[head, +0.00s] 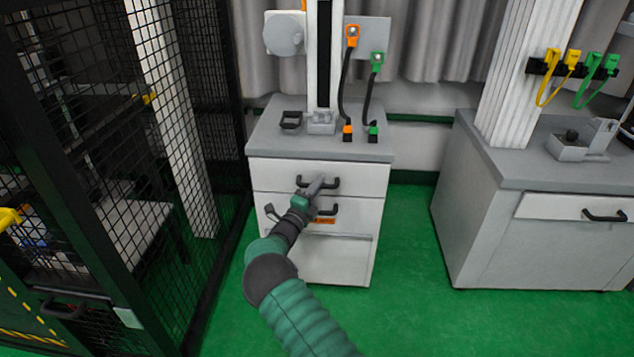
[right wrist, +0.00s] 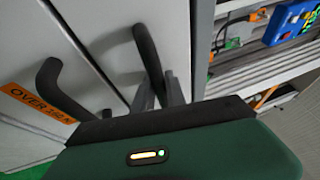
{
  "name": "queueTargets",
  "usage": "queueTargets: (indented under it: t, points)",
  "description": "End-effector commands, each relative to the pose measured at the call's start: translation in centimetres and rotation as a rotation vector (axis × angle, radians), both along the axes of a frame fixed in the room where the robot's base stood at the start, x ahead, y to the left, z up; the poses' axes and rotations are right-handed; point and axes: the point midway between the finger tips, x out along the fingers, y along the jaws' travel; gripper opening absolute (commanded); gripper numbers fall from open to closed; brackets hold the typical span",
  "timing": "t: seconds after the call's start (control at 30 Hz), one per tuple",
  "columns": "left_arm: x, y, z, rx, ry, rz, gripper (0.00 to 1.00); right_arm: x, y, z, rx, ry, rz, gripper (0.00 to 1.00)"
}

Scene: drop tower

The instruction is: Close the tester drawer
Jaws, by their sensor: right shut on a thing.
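A grey-topped white cabinet (head: 376,222) stands in the middle of the head view. Its top drawer (head: 275,176) has a black bar handle (head: 333,182); its front looks about level with the cabinet, with no clear gap. My right gripper (head: 313,187) is shut on this handle, which also shows in the right wrist view (right wrist: 147,52). Below is a second drawer with its own black handle (head: 328,211), partly hidden by my gripper, and an orange label (right wrist: 38,101) beginning "OVER". No drawer is visibly marked as the tester drawer. My left gripper is out of view.
A black mesh cage (head: 120,110) stands close on the left. A second bench (head: 480,230) stands at the right, with a drawer handle (head: 605,216). A column (head: 324,60) and orange and green plugs (head: 373,132) are on the cabinet top. Green floor lies clear between the benches.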

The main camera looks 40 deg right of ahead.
Motion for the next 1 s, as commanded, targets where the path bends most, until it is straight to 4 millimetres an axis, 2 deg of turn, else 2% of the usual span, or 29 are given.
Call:
queueTargets:
  t: [0.1, 0.13, 0.3, 0.77, 0.87, 1.0]
  points:
    - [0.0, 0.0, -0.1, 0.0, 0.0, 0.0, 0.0, -0.1, -0.2, 0.0, 0.0, 0.002, -0.001, 0.0]
    - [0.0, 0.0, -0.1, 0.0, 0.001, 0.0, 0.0, -0.1, -0.2, 0.0, 0.0, 0.002, -0.001, 0.18]
    - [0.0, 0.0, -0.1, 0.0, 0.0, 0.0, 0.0, 0.0, -0.1, 0.1, 0.0, 0.0, 0.001, 0.38]
    - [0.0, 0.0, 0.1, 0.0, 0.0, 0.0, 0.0, 0.3, 0.4, 0.1, 0.001, 0.001, 0.007, 0.38]
    - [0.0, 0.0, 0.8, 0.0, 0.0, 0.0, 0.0, 0.0, 1.5, 0.1, 0.002, 0.001, 0.008, 0.38]
    - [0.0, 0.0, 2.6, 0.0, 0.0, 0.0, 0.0, -1.1, 4.7, -0.1, 0.0, 0.004, 0.008, 0.38]
